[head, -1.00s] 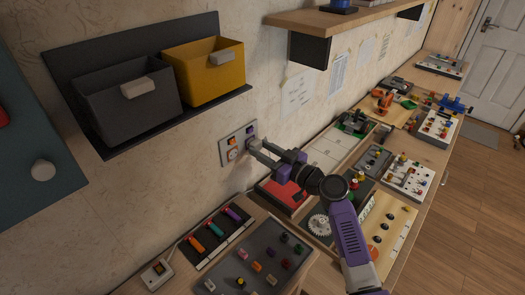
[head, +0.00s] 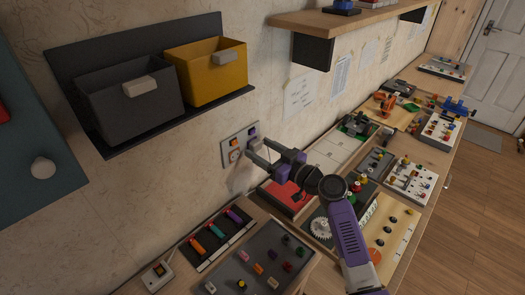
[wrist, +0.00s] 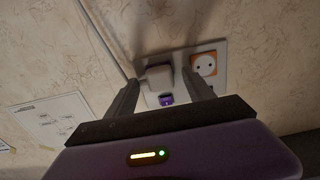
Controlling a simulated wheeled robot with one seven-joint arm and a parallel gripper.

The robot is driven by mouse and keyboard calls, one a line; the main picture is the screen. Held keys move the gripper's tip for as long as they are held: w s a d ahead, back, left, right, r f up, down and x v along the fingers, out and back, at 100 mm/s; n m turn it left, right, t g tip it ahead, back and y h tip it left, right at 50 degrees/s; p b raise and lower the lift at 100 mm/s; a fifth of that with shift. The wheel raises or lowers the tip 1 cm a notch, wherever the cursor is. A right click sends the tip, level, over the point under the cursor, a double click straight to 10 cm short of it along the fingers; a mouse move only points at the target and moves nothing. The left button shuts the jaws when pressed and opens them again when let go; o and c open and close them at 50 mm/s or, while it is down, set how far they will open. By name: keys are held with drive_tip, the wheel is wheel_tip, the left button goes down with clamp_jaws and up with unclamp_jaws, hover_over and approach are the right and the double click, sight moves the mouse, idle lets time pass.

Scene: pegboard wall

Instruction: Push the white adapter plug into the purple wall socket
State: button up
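A pale wall plate (head: 242,151) carries an orange socket (head: 236,142) at its upper left and a purple socket (head: 252,132) at its upper right. My gripper (head: 250,149) is at the plate's right side, with its fingers apart. In the wrist view the white adapter plug (wrist: 160,76) sits at the plate between the fingers, with space on both sides.
A shelf with a grey bin (head: 128,100) and a yellow bin (head: 208,75) hangs above left of the plate. A grey board (head: 255,262) with small coloured parts lies below. A workbench with several panels runs off to the right. A wooden shelf (head: 340,20) is above.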

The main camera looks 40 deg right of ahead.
drive_tip(key=shift+s, duration=0.1)
drive_tip(key=s+b, duration=0.2)
drive_tip(key=s, duration=0.5)
drive_tip(key=shift+s+d, duration=0.15)
drive_tip(key=shift+s, duration=0.15)
idle(0.5)
